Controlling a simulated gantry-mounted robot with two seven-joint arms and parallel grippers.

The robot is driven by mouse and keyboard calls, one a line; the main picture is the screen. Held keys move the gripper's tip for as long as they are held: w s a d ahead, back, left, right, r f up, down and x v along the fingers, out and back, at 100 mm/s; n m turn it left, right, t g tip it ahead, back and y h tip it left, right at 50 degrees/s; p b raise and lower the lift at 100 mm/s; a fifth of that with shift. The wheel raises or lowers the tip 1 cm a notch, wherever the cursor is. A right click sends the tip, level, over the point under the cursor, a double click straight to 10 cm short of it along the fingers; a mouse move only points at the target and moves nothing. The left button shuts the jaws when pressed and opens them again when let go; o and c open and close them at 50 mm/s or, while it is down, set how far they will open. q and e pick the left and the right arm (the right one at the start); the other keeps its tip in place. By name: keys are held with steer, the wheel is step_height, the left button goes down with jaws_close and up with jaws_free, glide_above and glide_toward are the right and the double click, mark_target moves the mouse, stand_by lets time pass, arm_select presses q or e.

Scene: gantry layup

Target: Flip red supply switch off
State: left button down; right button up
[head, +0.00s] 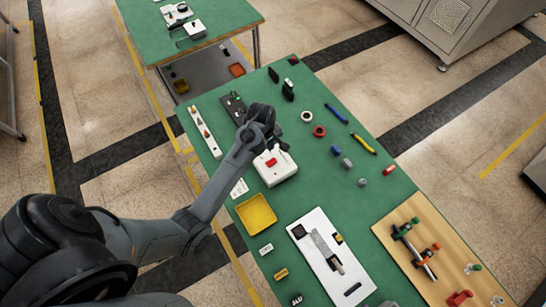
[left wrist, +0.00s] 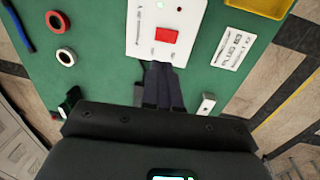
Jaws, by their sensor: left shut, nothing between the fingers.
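The red switch (head: 271,162) sits on top of a white supply box (head: 282,175) on the green table. In the left wrist view the red rocker (left wrist: 166,35) is near the middle of the white box face (left wrist: 145,42). I cannot tell which way it is tipped. My left gripper (left wrist: 161,66) is shut and empty, its fingertips at the box edge just short of the switch. I cannot tell whether they touch the box. In the head view my left gripper (head: 268,148) is over the far side of the box, partly hidden by its own wrist. My right gripper is not in view.
Green tabletop right of the box is clear.

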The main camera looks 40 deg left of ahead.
mark_target(273, 161)
arm_select(q)
steer(key=f, duration=0.4)
steer(key=w+f, duration=0.1)
steer(key=f, duration=0.7)
steer(key=shift+w+d+f, duration=0.2)
steer(key=shift+d, duration=0.05)
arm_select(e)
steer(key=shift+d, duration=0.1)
arm_select(q)
steer(key=shift+a, duration=0.1)
